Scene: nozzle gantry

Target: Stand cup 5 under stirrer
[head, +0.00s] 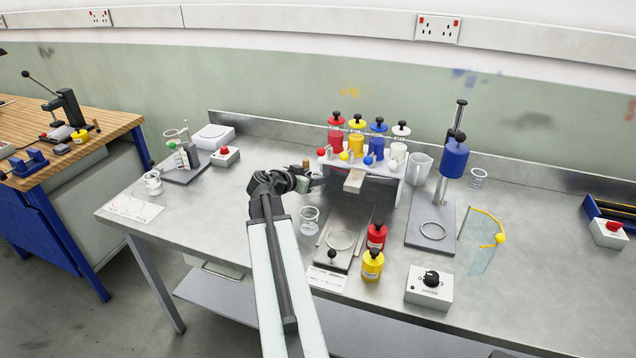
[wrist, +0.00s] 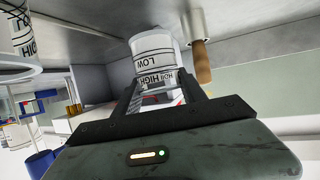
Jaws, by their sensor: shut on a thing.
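My gripper (head: 296,182) is shut on a clear cup with a white label reading LOW and HIGH (wrist: 152,45). The wrist view shows the cup between my two fingers (wrist: 160,84); in the head view it is mostly hidden by my gripper. No number is readable, so I cannot tell whether it is cup 5. A blue-headed stand (head: 455,160), which looks like the stirrer, is to the right of my gripper, beyond the bottle gantry. Its grey base has a bare ring mark (head: 433,230).
The white gantry (head: 383,172) carries red, yellow, blue and white bottles just right of my gripper. Clear cups stand on the bench (head: 309,220) and far left (head: 153,184). Red (head: 376,236) and yellow (head: 372,264) bottles, a jug (head: 419,168) and a hinged clear guard (head: 484,250) are rightward.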

